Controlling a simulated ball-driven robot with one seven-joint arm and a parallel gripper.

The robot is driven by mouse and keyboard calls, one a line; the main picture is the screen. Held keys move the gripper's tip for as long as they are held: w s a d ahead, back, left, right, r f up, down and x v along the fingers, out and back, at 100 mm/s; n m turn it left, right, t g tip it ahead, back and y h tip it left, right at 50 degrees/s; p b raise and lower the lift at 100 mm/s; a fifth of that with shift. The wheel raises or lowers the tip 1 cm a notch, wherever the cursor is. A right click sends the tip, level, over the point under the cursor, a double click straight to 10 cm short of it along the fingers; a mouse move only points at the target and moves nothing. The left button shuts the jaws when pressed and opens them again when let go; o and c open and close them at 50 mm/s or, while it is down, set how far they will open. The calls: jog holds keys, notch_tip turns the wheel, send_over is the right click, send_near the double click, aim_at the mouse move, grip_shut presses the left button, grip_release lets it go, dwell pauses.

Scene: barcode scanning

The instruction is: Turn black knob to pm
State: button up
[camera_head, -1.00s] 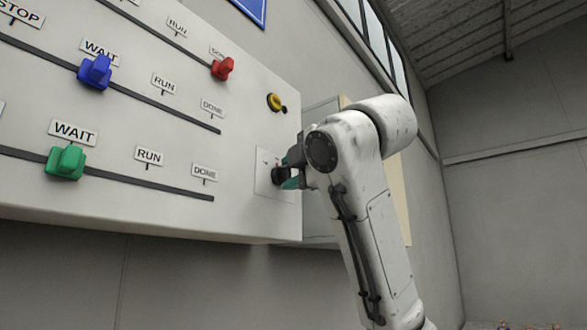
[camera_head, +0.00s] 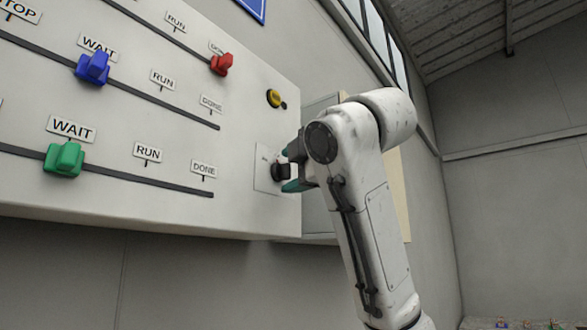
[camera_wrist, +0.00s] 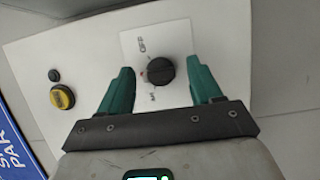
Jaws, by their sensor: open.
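The black knob (camera_wrist: 160,71) is round with a raised grip and sits on a small white plate (camera_wrist: 130,42) on the panel. Small labels stand above and below it in the wrist view; their letters are too small to read surely. My gripper (camera_wrist: 163,83) is open, with one teal finger on each side of the knob and a gap to both. In the head view the knob (camera_head: 279,171) shows at the panel's right end, with my gripper (camera_head: 289,169) right at it. The arm hides part of that area.
A yellow knob (camera_head: 273,97) with a small black button is above the plate. Red (camera_head: 221,64), blue (camera_head: 92,68) and green (camera_head: 64,159) sliders sit on slots to the left. A box (camera_head: 318,117) stands behind my arm.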

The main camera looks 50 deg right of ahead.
jog(key=b+v, duration=0.3)
jog(key=v, duration=0.8)
jog(key=shift+b, duration=0.3)
jog(key=shift+w, duration=0.1)
